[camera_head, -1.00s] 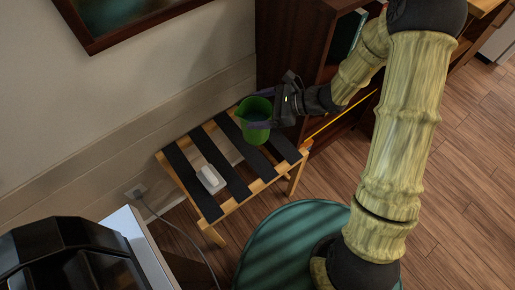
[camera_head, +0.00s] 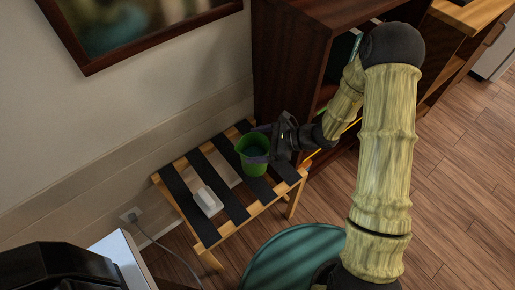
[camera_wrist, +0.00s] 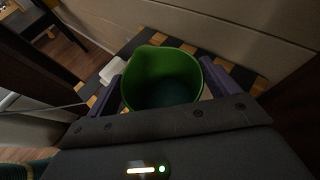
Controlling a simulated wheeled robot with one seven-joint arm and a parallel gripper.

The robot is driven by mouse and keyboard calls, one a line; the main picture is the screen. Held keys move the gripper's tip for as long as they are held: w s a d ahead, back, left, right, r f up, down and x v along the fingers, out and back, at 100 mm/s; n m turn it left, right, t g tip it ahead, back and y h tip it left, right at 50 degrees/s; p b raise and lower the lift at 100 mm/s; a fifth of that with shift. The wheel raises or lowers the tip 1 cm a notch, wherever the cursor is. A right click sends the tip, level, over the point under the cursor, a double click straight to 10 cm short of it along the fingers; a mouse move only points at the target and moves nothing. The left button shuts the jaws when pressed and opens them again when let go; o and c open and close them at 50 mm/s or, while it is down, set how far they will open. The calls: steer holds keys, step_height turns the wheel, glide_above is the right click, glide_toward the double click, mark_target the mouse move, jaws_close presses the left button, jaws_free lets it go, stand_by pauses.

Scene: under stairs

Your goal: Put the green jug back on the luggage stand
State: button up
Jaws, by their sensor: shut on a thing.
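The green jug (camera_head: 250,146) is upright at the right part of the luggage stand, over its dark straps. I cannot tell whether its base touches the straps. My gripper (camera_head: 264,143) reaches in from the right and is shut on the jug. In the wrist view the jug (camera_wrist: 163,77) sits between the two purple-grey fingers, its open top facing the camera. The luggage stand (camera_head: 231,228) has a light wooden frame and several black straps. In the wrist view part of the stand (camera_wrist: 212,52) shows behind the jug.
A white box-like object (camera_head: 207,201) lies on the stand's straps left of the jug. A dark wooden shelf unit (camera_head: 290,60) stands close behind my gripper. A round teal surface (camera_head: 290,258) is in front. A wall outlet with a cable (camera_head: 131,215) is at left.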

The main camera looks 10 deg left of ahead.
steer(key=shift+f, duration=1.2)
steer(key=shift+f+b, duration=0.2)
steer(key=shift+b, duration=0.15)
steer(key=o, duration=1.8)
steer(key=shift+o, duration=0.2)
steer(key=p+v, duration=0.2)
steer(key=v, duration=1)
steer(key=shift+w+r, duration=0.1)
